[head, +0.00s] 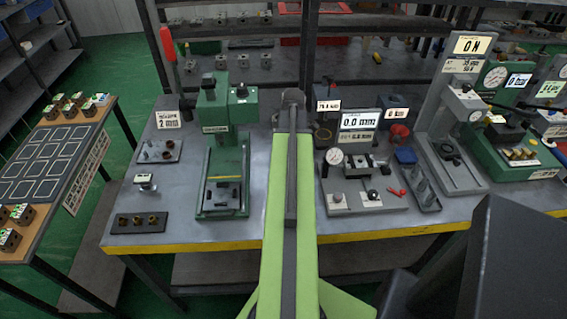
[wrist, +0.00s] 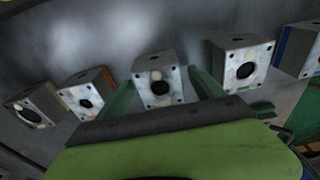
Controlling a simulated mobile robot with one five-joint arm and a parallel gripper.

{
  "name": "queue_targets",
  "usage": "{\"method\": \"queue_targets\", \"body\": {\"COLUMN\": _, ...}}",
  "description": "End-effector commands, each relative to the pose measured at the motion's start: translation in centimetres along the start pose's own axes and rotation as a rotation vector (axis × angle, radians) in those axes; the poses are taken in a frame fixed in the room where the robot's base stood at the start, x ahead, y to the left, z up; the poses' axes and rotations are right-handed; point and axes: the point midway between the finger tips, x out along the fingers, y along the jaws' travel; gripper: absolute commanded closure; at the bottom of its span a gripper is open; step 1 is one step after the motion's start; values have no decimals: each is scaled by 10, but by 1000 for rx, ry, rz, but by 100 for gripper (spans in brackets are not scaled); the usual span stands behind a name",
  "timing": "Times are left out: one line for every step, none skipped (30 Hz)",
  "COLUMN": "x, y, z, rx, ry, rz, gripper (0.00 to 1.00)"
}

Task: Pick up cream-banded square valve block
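In the wrist view, several square valve blocks stand in a row on a grey surface, each with a pale front face and a round port. The middle block (wrist: 158,80) is grey and pale, with no bright band that I can make out; it may be the cream-banded one. My gripper (wrist: 160,84) is open, its green fingers to the left and right of that block in the picture. I see no contact, and cannot tell how far the block is between the fingers. In the head view my arm reaches toward the rack behind the bench; my fingers are not distinguishable there.
An orange-marked block (wrist: 86,93) and another block (wrist: 38,105) stand left of the middle one. A green-marked block (wrist: 240,62) and a blue-marked block (wrist: 299,48) stand right. A green press (head: 222,150) and a gauge stand (head: 360,170) flank my arm on the bench.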

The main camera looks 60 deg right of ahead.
Motion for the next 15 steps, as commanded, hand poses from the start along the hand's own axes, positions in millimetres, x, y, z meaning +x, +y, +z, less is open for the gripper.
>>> {"method": "queue_targets", "body": {"x": 0, "y": 0, "z": 0, "rx": 0, "ry": 0, "rz": 0, "gripper": 30}}
{"method": "queue_targets", "body": {"x": 0, "y": 0, "z": 0, "rx": 0, "ry": 0, "rz": 0, "gripper": 34}}
{"method": "queue_targets", "body": {"x": 0, "y": 0, "z": 0, "rx": 0, "ry": 0, "rz": 0, "gripper": 39}}
{"method": "queue_targets", "body": {"x": 0, "y": 0, "z": 0, "rx": -1, "ry": 0, "rz": 0, "gripper": 43}}
{"method": "queue_targets", "body": {"x": 0, "y": 0, "z": 0, "rx": -1, "ry": 0, "rz": 0, "gripper": 47}}
{"method": "queue_targets", "body": {"x": 0, "y": 0, "z": 0, "rx": -1, "ry": 0, "rz": 0, "gripper": 52}}
{"method": "queue_targets", "body": {"x": 0, "y": 0, "z": 0, "rx": -1, "ry": 0, "rz": 0, "gripper": 56}}
{"method": "queue_targets", "body": {"x": 0, "y": 0, "z": 0, "rx": -1, "ry": 0, "rz": 0, "gripper": 60}}
{"method": "queue_targets", "body": {"x": 0, "y": 0, "z": 0, "rx": -1, "ry": 0, "rz": 0, "gripper": 65}}
{"method": "queue_targets", "body": {"x": 0, "y": 0, "z": 0, "rx": -1, "ry": 0, "rz": 0, "gripper": 69}}
{"method": "queue_targets", "body": {"x": 0, "y": 0, "z": 0, "rx": -1, "ry": 0, "rz": 0, "gripper": 73}}
{"method": "queue_targets", "body": {"x": 0, "y": 0, "z": 0, "rx": -1, "ry": 0, "rz": 0, "gripper": 78}}
{"method": "queue_targets", "body": {"x": 0, "y": 0, "z": -1, "rx": -1, "ry": 0, "rz": 0, "gripper": 82}}
{"method": "queue_targets", "body": {"x": 0, "y": 0, "z": -1, "rx": -1, "ry": 0, "rz": 0, "gripper": 86}}
{"method": "queue_targets", "body": {"x": 0, "y": 0, "z": -1, "rx": -1, "ry": 0, "rz": 0, "gripper": 91}}
